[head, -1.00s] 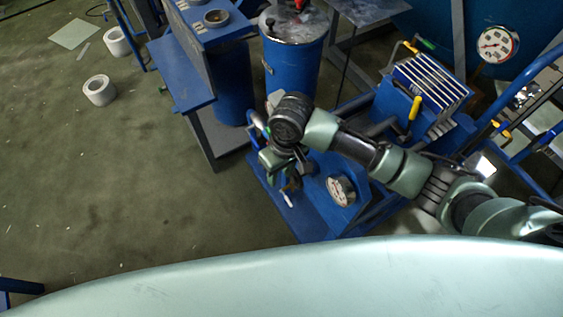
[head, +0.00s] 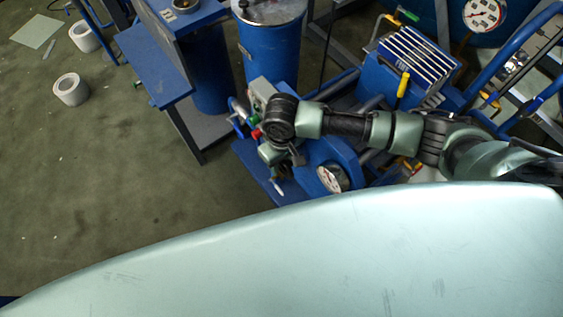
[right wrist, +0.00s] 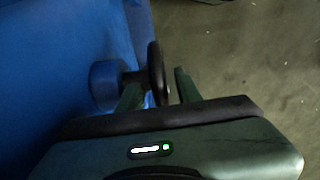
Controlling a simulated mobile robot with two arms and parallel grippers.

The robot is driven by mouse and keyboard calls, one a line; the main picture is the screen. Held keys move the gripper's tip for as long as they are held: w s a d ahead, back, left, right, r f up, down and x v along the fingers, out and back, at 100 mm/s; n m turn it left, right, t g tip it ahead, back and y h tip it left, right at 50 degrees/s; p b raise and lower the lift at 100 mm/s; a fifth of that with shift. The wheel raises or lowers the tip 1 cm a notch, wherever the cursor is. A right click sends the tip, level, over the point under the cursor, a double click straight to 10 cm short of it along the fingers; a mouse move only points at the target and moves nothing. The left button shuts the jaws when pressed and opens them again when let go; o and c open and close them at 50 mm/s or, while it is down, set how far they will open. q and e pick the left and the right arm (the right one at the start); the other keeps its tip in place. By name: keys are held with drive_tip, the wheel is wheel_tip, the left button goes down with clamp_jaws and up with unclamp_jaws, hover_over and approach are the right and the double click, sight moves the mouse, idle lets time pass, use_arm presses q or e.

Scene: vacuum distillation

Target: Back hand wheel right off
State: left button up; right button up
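The black hand wheel (right wrist: 157,72) shows nearly edge-on in the right wrist view, on a short stem from a blue round fitting (right wrist: 106,85). My right gripper (right wrist: 158,90) is open, with one green finger on each side of the wheel's lower rim. Gaps show between rim and fingers, so it does not grip the wheel. In the head view my right gripper (head: 272,153) points down beside the blue pump unit; my wrist hides the wheel there. My left gripper is not in view.
A finned blue box (head: 405,70) stands to the right. The floor at left is largely clear.

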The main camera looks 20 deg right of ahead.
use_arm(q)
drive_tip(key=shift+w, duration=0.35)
use_arm(e)
drive_tip(key=shift+f, duration=0.3)
clamp_jaws()
drive_tip(key=shift+r+g+p, duration=0.2)
drive_tip(key=shift+g+p, duration=0.2)
drive_tip(key=shift+p, duration=0.4)
drive_tip(key=shift+g+h+p, duration=0.3)
drive_tip(key=shift+p, duration=0.05)
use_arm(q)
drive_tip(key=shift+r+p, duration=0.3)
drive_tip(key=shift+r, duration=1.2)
use_arm(e)
drive_tip(key=shift+f+g, duration=0.25)
drive_tip(key=shift+g, duration=0.35)
unclamp_jaws()
